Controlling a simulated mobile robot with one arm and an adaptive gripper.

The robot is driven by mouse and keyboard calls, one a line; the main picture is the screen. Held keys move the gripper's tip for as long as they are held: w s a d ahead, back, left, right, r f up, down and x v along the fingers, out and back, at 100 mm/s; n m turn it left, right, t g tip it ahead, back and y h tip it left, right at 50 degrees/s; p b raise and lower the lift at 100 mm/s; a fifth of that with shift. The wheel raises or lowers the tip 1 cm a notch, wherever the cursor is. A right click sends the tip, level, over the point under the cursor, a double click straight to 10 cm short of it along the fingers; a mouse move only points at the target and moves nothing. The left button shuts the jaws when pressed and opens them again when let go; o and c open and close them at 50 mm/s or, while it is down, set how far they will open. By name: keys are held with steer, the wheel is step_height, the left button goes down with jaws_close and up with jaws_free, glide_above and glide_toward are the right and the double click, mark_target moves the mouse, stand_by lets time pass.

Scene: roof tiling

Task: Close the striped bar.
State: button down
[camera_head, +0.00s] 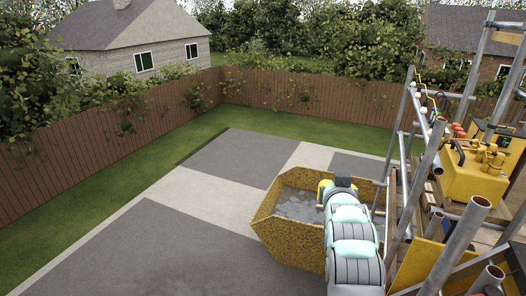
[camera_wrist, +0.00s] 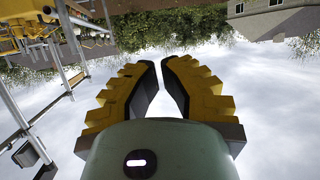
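I cannot make out a striped bar in either view. The scaffold (camera_head: 405,150) at the right of the head view has grey tubes, with yellow items among them, and none shows clear stripes. My gripper (camera_wrist: 160,63) shows in the wrist view with two yellow, stepped fingers and dark pads. Their tips are close together but apart, with only sky between them, so it is empty. In the head view my pale green and grey arm hides most of the gripper, in front of the yellow skip.
The yellow skip (camera_head: 262,225) with grey contents stands left of the scaffold. Yellow equipment (camera_head: 475,180) sits on the scaffold deck. The paved yard (camera_head: 110,250) to the left is clear, and a brown fence (camera_head: 150,120) encloses it. The wrist view is upside down, with scaffold at left.

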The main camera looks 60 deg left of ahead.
steer(key=s+d+f+n+g+h+b, duration=0.15)
steer(key=s+f+g+h+b, duration=0.25)
steer(key=s+f, duration=0.6)
steer(key=s+d+f+n+g+h+b, duration=0.1)
steer(key=s+d+f+g+h+b, duration=0.25)
steer(key=s+f, duration=0.65)
steer(key=shift+a+f+p, duration=0.5)
steer(key=shift+a+f, duration=1.45)
steer(key=shift+f, duration=1.45)
steer(key=shift+s+d+r+p, duration=0.1)
steer(key=shift+s+d+p, duration=0.5)
steer(key=shift+d+p, duration=0.25)
steer(key=shift+s+d+r+p, duration=0.1)
steer(key=shift+s+d+p, duration=0.55)
steer(key=shift+d, duration=0.3)
